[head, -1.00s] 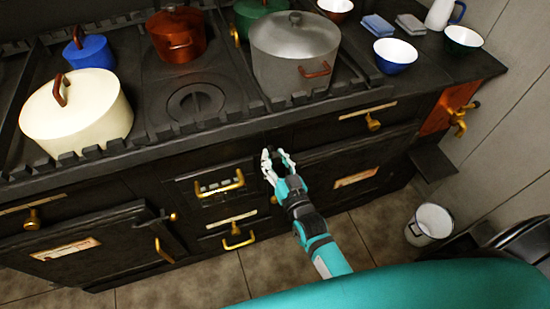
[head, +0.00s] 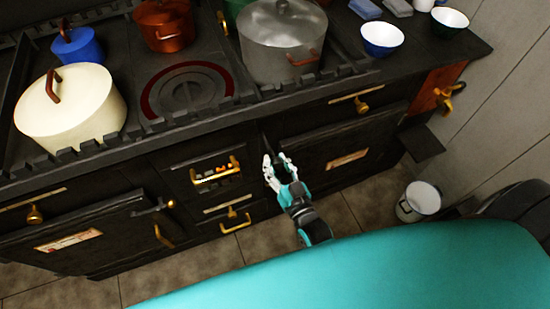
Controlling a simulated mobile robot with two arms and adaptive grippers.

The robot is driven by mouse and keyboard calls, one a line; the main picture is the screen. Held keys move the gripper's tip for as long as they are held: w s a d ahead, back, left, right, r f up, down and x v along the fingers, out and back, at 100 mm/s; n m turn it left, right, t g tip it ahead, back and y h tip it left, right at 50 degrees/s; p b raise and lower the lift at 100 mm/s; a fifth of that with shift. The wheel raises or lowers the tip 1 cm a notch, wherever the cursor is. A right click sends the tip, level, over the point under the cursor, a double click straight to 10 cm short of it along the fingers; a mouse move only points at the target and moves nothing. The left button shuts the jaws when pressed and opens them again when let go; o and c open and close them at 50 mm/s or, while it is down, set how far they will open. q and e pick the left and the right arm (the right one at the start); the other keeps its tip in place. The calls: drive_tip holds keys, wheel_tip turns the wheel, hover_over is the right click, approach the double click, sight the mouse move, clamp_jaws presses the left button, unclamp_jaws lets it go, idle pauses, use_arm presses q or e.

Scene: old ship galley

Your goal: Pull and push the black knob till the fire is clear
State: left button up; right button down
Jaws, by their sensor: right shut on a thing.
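My right gripper (head: 277,163) is at the front of the black stove (head: 138,158), just right of the small fire grate. Its white fingers are shut on the black knob, which they largely hide against the dark stove front. Orange glow shows behind the bars of the fire grate (head: 216,172). A dull red ring surrounds the round hotplate (head: 188,90) on the stove top. My left gripper is not in view.
A cream pot (head: 75,112), a blue pot (head: 78,47), a copper pot (head: 164,26) and a grey pot (head: 280,45) stand on the stove. A white bucket (head: 418,202) is on the tiled floor at right. Brass handles stick out from the stove front.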

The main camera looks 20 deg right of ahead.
drive_tip(key=c, duration=0.9)
unclamp_jaws()
drive_tip(key=s, duration=1.2)
drive_tip(key=shift+d, duration=0.45)
